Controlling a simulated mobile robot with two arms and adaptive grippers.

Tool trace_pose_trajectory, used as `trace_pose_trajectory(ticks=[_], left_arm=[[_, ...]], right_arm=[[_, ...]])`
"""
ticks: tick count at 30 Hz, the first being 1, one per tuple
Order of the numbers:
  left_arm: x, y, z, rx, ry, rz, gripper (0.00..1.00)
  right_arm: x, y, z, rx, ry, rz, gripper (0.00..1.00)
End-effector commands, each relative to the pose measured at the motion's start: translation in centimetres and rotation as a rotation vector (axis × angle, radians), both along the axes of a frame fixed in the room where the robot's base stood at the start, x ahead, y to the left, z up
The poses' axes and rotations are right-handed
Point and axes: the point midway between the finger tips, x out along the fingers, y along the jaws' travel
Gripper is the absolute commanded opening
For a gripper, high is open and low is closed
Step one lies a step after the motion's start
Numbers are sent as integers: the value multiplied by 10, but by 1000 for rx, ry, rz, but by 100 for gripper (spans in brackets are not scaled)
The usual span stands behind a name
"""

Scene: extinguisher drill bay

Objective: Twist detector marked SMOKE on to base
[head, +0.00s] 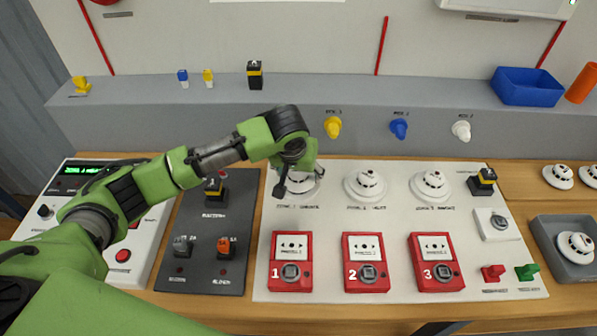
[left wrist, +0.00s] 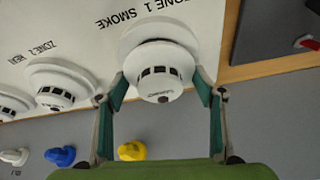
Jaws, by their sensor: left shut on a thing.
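My left gripper (head: 298,172) is over the left-hand detector place on the white panel. Its fingers (left wrist: 162,88) are shut on a white round detector (left wrist: 160,65), one on each side. In the head view, the gripper partly covers this detector (head: 302,186). A wider white base (left wrist: 128,42) shows behind it, at the panel print "ZONE 1 SMOKE". The detector looks square to the base, but I cannot tell whether it is fully seated. Small print on the detector is too small to read. My right gripper is not in view.
Two more detectors, zone 2 (head: 366,185) and zone 3 (head: 431,185), stand to the right. Red call points (head: 291,273) line the panel below. A grey tray (head: 545,232) holds another detector at far right. Yellow (head: 332,127), blue and white knobs are on the ledge face behind.

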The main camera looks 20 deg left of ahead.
Motion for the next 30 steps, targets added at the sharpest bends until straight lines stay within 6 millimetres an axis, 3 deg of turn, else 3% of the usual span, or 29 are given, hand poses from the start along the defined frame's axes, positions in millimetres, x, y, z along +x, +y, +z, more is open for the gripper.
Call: trace_pose_trajectory(ticks=[30], left_arm=[[0,0,-15,1,2,0,39]], right_arm=[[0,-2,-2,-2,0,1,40]])
